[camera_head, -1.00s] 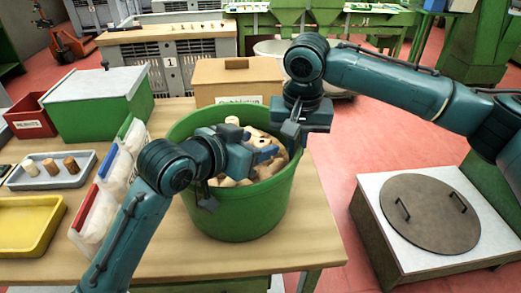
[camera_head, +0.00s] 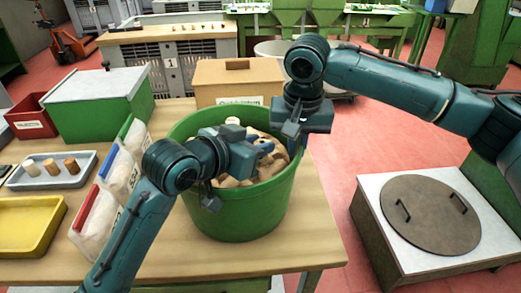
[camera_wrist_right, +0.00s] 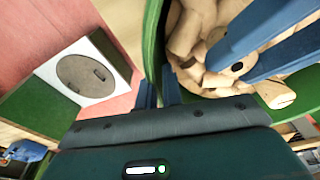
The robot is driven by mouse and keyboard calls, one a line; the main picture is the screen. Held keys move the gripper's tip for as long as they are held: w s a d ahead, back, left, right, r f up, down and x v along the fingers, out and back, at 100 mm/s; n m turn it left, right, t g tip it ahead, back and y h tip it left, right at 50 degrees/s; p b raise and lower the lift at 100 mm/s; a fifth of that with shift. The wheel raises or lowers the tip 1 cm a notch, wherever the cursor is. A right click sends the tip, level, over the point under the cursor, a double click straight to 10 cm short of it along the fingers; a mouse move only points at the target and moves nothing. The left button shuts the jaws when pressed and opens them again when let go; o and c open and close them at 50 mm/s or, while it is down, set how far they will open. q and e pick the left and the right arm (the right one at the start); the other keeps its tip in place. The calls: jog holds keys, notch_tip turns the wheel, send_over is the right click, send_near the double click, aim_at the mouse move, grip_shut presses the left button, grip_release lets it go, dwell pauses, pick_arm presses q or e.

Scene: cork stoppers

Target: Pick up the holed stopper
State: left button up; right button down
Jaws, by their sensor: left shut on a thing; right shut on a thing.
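The green tub (camera_head: 240,222) stands on the wooden table and holds many loose cork stoppers (camera_head: 232,182). My left gripper (camera_head: 265,150) reaches into the tub among the stoppers. In the right wrist view its blue fingers (camera_wrist_right: 235,62) are shut on a pale stopper, which they mostly cover. A dark round spot shows at these fingers; I cannot tell whether it is the stopper's hole. My right gripper (camera_head: 291,138) is at the tub's right rim. In the right wrist view its fingers (camera_wrist_right: 158,92) sit on both sides of the green rim, shut on it.
Left of the tub are white bins (camera_head: 103,205), a grey tray (camera_head: 30,183) with three stoppers, a yellow tray (camera_head: 28,228), a green box (camera_head: 95,112) and a red bin (camera_head: 28,122). A cardboard box (camera_head: 238,80) stands behind. A lidded white unit (camera_head: 385,245) is at right.

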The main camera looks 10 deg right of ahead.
pick_arm(q)
jog(key=shift+r, duration=0.1)
jog(key=shift+r, duration=0.35)
jog(key=s+a, duration=0.2)
jog(key=shift+s+a+r, duration=0.1)
jog(key=shift+s+a, duration=0.15)
jog(key=shift+a, duration=0.15)
notch_tip(320, 180, up, 14)
jog(key=shift+s, duration=0.15)
pick_arm(e)
jog(key=c, duration=1.5)
grip_release()
jog(key=shift+r, duration=0.1)
